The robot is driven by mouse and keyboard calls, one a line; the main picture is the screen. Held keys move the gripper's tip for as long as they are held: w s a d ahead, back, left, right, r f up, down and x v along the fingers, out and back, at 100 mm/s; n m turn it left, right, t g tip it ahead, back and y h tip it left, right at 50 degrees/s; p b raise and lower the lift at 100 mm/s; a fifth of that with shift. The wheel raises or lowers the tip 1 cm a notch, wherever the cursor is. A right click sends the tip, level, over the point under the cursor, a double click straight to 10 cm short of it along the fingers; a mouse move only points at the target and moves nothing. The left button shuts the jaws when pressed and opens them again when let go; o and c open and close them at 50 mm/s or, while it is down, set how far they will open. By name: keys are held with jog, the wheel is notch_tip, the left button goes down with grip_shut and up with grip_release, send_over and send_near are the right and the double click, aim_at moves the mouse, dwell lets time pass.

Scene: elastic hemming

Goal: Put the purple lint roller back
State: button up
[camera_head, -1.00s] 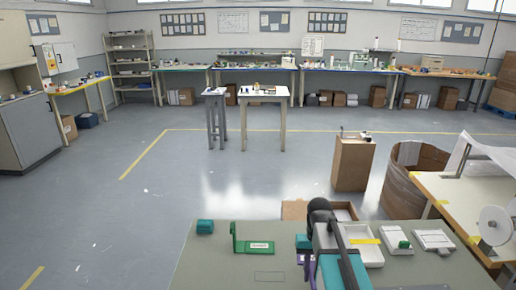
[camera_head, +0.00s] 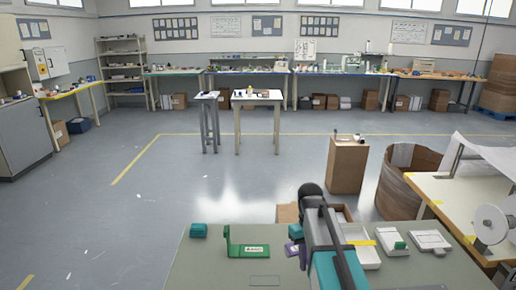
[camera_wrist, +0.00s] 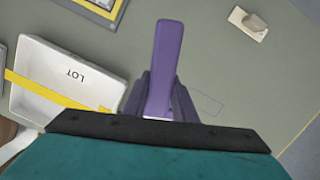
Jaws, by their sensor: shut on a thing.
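The purple lint roller (camera_wrist: 168,55) is between the fingers of my gripper (camera_wrist: 160,100) in the wrist view, its purple handle pointing away from the wrist. My gripper is shut on it. In the head view only a small purple part of the roller (camera_head: 294,249) shows beside my arm, above the worktable (camera_head: 215,270); the arm hides the rest. A thin rectangular outline is marked on the tabletop (camera_wrist: 207,103), just right of the fingers in the wrist view. I cannot tell the roller's exact height above the table.
A white tray marked LOT (camera_wrist: 65,80) with a yellow band lies left of the gripper. A green holder (camera_head: 247,250) and a teal block (camera_head: 198,230) stand on the table's left part. The front-left tabletop is clear.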

jog(key=shift+n, duration=0.8)
jog(key=w+r+b, duration=0.1)
jog(key=w+r, duration=0.2)
jog(key=shift+w+a+r+b, duration=0.1)
jog(key=shift+a+r+b, duration=0.05)
jog(key=shift+r+b, duration=0.15)
jog(key=shift+w+r, duration=0.15)
jog(key=shift+r, duration=0.35)
jog(key=shift+d, duration=0.35)
